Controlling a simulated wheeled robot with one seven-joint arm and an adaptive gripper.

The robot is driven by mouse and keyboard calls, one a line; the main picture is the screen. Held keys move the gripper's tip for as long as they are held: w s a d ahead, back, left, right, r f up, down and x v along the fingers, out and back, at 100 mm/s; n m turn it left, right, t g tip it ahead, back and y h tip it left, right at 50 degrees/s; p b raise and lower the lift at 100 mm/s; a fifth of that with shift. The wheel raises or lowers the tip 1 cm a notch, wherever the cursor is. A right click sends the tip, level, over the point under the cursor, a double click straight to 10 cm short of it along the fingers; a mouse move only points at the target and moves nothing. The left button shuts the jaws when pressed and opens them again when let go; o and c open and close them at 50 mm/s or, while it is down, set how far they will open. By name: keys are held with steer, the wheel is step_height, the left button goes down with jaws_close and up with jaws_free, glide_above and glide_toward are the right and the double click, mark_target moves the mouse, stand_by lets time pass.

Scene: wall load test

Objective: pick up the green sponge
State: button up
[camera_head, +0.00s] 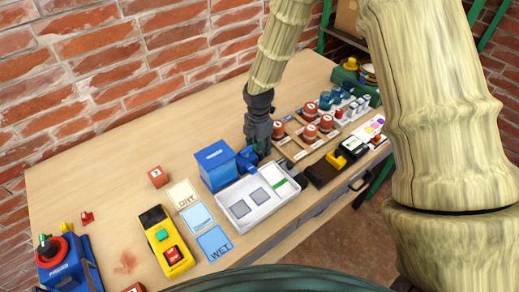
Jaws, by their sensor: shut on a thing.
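My gripper (262,148) points down over the table, just behind the white tray and right of the blue box. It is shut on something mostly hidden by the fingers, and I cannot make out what. A small blue part (246,159) shows close beside the fingertips; I cannot tell whether they touch it. No green sponge can be clearly identified. A flat green strip (287,188) lies in the right part of the white tray (241,224), but I cannot tell whether it is a sponge.
The blue box (215,166) stands left of my gripper. Cards marked DRY (184,194) and WET (214,243) lie beside a yellow device (165,240). Several red-topped jars (310,131) crowd the right. The table's back left is clear; a brick wall (120,75) stands behind.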

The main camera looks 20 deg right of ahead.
step_height(320, 180, up, 10)
steer(key=shift+b, duration=0.7)
steer(key=shift+o, duration=0.2)
steer(key=shift+c, duration=0.6)
